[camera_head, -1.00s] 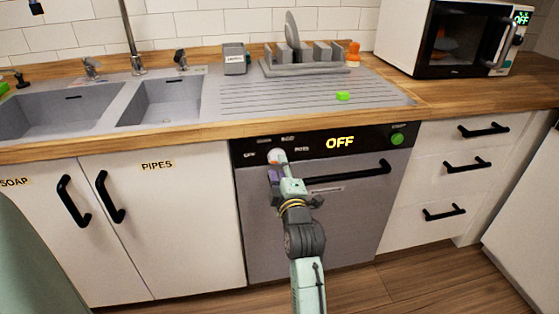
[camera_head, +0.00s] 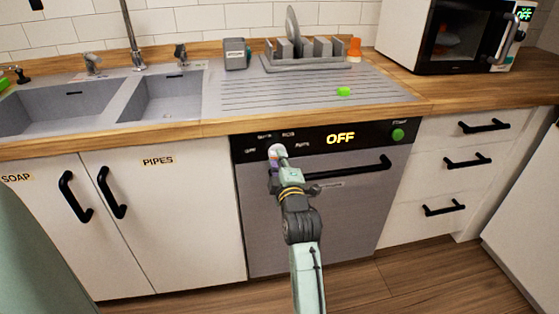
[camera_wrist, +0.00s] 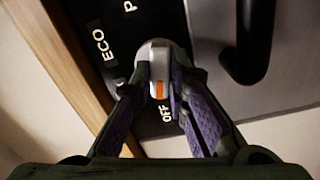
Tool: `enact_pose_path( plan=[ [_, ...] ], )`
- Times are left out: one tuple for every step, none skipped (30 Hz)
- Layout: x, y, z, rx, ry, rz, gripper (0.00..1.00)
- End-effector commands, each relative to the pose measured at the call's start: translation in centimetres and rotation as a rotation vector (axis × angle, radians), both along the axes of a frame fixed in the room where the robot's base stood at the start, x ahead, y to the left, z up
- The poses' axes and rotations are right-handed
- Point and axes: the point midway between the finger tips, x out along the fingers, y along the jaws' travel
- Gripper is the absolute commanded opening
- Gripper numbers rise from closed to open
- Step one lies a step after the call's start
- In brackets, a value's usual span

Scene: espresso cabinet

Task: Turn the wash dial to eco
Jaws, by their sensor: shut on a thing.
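The wash dial (camera_head: 275,150) is a pale round knob at the left of the dishwasher's black control panel (camera_head: 365,137). In the wrist view the dial (camera_wrist: 155,52) has a grey grip bar with an orange mark, which points towards the OFF label (camera_wrist: 166,113). The ECO label (camera_wrist: 99,43) is further round the dial, up and left in that view. My gripper (camera_head: 279,163) is at the dial, and in the wrist view its purple-padded fingers (camera_wrist: 160,84) are shut on the bar from both sides. The fingers hide part of the dial.
The panel display (camera_head: 340,139) reads OFF, with a green button (camera_head: 398,134) at its right. The black dishwasher handle (camera_head: 345,169) runs just below the panel, right of my gripper. The wooden counter edge (camera_head: 200,131) is above. Cabinet handles stick out on the left.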

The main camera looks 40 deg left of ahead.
Motion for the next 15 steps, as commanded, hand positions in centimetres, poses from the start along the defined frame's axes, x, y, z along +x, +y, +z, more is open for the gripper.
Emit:
enact_pose_path(
  plan=[
    [-0.01,-0.01,0.0,0.0,0.0,0.0,0.01],
    [-0.01,-0.01,0.0,0.0,0.0,0.0,0.0],
    [-0.01,-0.01,0.0,0.0,0.0,0.0,0.0],
    [-0.01,-0.01,0.0,0.0,0.0,0.0,0.0],
    [-0.01,-0.01,0.0,0.0,0.0,0.0,0.0],
    [-0.01,-0.01,0.0,0.0,0.0,0.0,0.0],
    [-0.01,0.0,0.0,0.0,0.0,0.0,0.0],
    [-0.01,0.0,0.0,0.0,0.0,0.0,0.0],
    [-0.01,0.0,0.0,0.001,0.001,0.0,0.0],
    [-0.01,-0.01,0.0,0.001,0.002,0.0,0.0],
    [-0.01,0.0,0.0,0.002,0.002,0.0,0.0],
    [-0.01,0.0,0.0,0.005,0.005,0.0,0.0],
    [-0.01,0.0,0.0,0.007,0.008,0.0,0.0],
    [-0.01,0.0,0.0,0.01,0.012,0.0,0.0],
    [-0.01,0.0,0.0,0.018,0.021,0.0,0.0]
  ],
)
